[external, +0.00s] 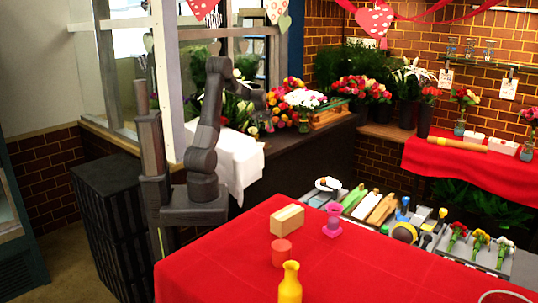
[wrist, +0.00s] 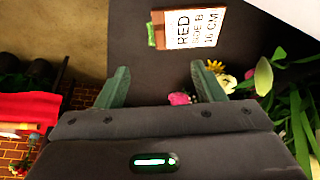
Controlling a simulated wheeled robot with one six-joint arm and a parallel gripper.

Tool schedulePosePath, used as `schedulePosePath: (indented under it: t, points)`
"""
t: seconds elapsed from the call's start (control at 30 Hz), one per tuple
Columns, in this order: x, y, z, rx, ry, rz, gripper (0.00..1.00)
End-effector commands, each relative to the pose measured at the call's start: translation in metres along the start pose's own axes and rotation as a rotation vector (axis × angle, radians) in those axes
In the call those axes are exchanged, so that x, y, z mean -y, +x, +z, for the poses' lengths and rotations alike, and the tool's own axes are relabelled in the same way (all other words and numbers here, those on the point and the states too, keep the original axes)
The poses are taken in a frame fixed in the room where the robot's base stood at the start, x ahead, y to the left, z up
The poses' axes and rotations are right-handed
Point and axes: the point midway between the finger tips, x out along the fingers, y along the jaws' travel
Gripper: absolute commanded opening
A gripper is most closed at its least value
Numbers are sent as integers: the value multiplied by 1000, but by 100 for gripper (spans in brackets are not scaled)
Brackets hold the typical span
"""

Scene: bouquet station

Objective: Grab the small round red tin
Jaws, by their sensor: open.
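The small round red tin (external: 281,253) stands on the red-covered table (external: 220,270), in front of a tan block and behind a yellow bottle. It is not in the wrist view. My gripper (external: 260,104) is raised in front of the flowers at the back, away from the tin and well above the table. In the wrist view my gripper (wrist: 160,86) has its two dark fingers spread wide with nothing between them.
A tan block (external: 287,219), a yellow bottle (external: 290,284) and a pink cup (external: 332,222) stand near the tin. Trays of tools and flowers (external: 420,235) line the table's back edge. The wrist view shows a lettered card (wrist: 190,40) and several flowers. The table's left part is clear.

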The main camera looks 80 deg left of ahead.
Motion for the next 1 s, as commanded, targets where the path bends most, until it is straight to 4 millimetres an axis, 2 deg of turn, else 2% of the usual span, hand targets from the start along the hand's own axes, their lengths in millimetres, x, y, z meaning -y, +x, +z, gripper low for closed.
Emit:
schedulePosePath:
  t: [0.03,0.1,0.33,0.47,0.57,0.7,0.77,0.8,0.87,1.0]
  points:
    - [0,0,0,0,0,0,73]
    - [0,0,0,0,0,0,82]
    - [-1,0,0,0,1,0,82]
    - [-21,-3,3,0,29,13,82]
    - [-61,-8,11,0,85,37,82]
    - [-141,-24,36,1,199,87,82]
    - [-174,-32,50,1,248,110,82]
    - [-196,-37,60,1,281,125,82]
    - [-228,-47,77,2,332,147,82]
    - [-297,-71,124,4,446,198,82]
